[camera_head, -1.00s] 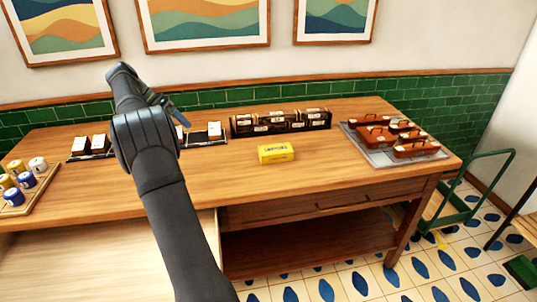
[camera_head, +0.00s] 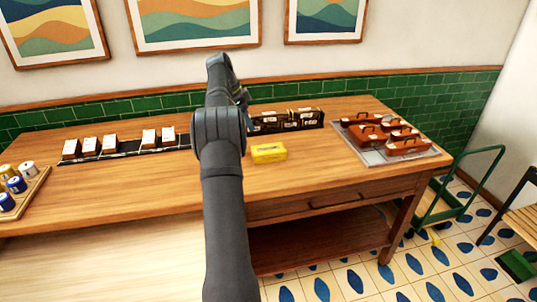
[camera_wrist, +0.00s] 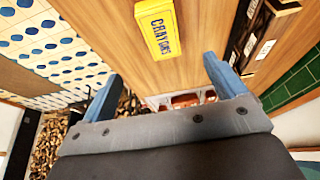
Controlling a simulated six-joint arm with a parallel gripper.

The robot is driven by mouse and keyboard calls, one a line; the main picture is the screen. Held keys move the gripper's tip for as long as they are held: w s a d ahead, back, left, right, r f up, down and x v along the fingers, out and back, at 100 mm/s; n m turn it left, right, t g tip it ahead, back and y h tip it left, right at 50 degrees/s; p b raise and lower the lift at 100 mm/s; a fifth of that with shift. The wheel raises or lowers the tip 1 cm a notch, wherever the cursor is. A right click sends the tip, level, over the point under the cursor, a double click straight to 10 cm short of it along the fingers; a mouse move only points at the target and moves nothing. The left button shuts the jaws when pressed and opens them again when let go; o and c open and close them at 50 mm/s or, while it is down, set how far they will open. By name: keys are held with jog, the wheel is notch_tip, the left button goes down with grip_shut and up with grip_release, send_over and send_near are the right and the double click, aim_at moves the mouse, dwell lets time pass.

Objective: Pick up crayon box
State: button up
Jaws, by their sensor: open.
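The yellow crayon box (camera_head: 268,153) lies on the wooden table near its middle, just right of my arm in the head view. In the wrist view the crayon box (camera_wrist: 161,29) shows its "CRAYONS" label, beyond and between my two blue-grey fingers. My gripper (camera_wrist: 164,76) is open and empty, with the box apart from the fingers. In the head view my arm hides part of the table, and the fingers are hard to make out there.
Dark boxes (camera_head: 290,121) stand behind the crayon box. A grey tray (camera_head: 376,157) of brown cases lies at the right. A black rack (camera_head: 128,153) with white-topped boxes and a wooden tray (camera_head: 38,188) of cans are at the left. The table front near the crayon box is clear.

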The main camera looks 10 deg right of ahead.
aim_at(264, 149)
jog(key=x, duration=1.7)
jog(key=shift+w+d+f, duration=0.1)
jog(key=shift+d+f, duration=0.1)
jog(key=shift+f, duration=0.05)
jog(key=shift+r, duration=0.1)
jog(key=c, duration=1.1)
jog(key=shift+c, duration=0.2)
